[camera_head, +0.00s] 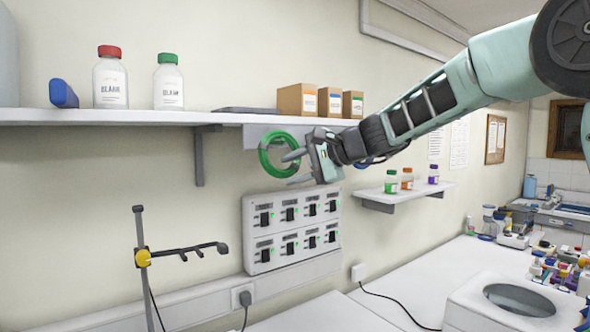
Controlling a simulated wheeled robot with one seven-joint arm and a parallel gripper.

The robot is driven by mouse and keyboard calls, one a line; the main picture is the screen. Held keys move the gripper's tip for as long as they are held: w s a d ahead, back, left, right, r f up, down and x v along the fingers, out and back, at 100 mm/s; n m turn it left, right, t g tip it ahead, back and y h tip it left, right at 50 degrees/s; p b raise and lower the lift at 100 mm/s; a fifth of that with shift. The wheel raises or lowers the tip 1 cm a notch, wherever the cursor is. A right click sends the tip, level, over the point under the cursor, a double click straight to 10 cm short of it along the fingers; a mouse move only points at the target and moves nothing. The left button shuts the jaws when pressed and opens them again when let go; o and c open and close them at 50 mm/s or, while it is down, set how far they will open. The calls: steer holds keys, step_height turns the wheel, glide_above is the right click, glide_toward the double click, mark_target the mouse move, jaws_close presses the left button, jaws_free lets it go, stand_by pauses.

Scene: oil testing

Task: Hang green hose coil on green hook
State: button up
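The green hose coil (264,156) is a bright ring below the front edge of the shelf, against a pale grey plate (252,136). The green hook cannot be made out; the coil and my gripper may cover it. My gripper (291,168) is just right of the coil, pointing left. Its two fingers are spread apart, one above the other. The upper finger overlaps the coil's right side in the view; I cannot tell whether it touches. The lower finger is below and right of the ring, with nothing seen between the fingers.
The shelf (100,116) above carries bottles and boxes. A dark bracket (199,160) is to the left. A switch panel (291,230) is on the wall close below my gripper. A dark blue item (372,161) shows partly behind my arm. A small shelf (405,196) with bottles is to the right.

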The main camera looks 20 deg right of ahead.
stand_by(0.3)
steer(key=b+v, duration=0.6)
steer(key=v, duration=1.1)
steer(key=s+a+f+n+g+h, duration=0.1)
steer(key=s+a+f+n+g, duration=0.1)
steer(key=s+a+f, duration=0.45)
steer(key=s+a+f+n+g+h+b, duration=0.1)
steer(key=a+f+n+g, duration=0.25)
steer(key=f, duration=0.55)
steer(key=s+a+f+n+g+h, duration=0.1)
steer(key=s+a+f+n+g, duration=0.15)
steer(key=a+f, duration=0.45)
steer(key=s+f+n+g+h+b, duration=0.1)
steer(key=s+f+n+h, duration=0.4)
steer(key=s+f+n, duration=0.6)
steer(key=s+f+g, duration=0.1)
steer(key=s+f, duration=0.7)
steer(key=s, duration=0.1)
steer(key=shift+h, duration=0.3)
steer(key=shift+a+f, duration=0.1)
